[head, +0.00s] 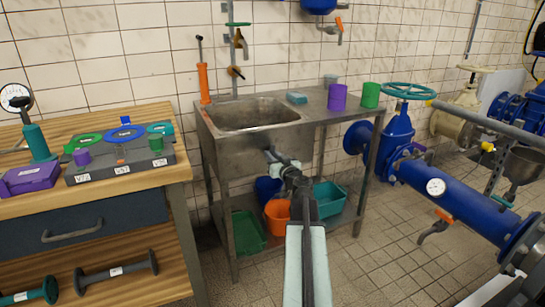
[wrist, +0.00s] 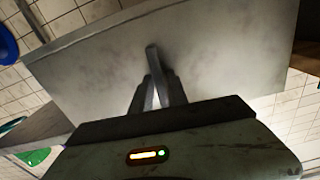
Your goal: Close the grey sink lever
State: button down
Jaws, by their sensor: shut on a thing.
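The grey sink (head: 225,148) is a metal basin and counter against the tiled wall, and its front panel (wrist: 215,50) fills much of the wrist view. The grey sink lever (wrist: 152,56) is a narrow bar in front of this panel. My gripper (wrist: 155,90) is shut on the lever, with a finger on each side and the lever's end showing beyond the fingertips. In the head view my gripper (head: 274,157) is at the sink's front face, and I cannot clearly tell the lever from the fingers there.
Purple (head: 337,98) and green (head: 370,95) cups stand on the counter. Orange (head: 278,217) and teal (head: 329,197) bins sit on the shelf below. A wooden workbench (head: 120,115) stands at left, and a large blue pipe (head: 450,190) at right. The floor in front is clear.

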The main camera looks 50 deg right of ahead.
jog(key=m, duration=0.8)
jog(key=shift+s+d+m, duration=0.1)
jog(key=shift+m, duration=0.3)
jog(key=m, duration=0.4)
jog(key=shift+f, duration=0.1)
jog(key=shift+m, duration=1.8)
jog(key=shift+d, duration=0.1)
jog(key=c, duration=1.5)
grip_release()
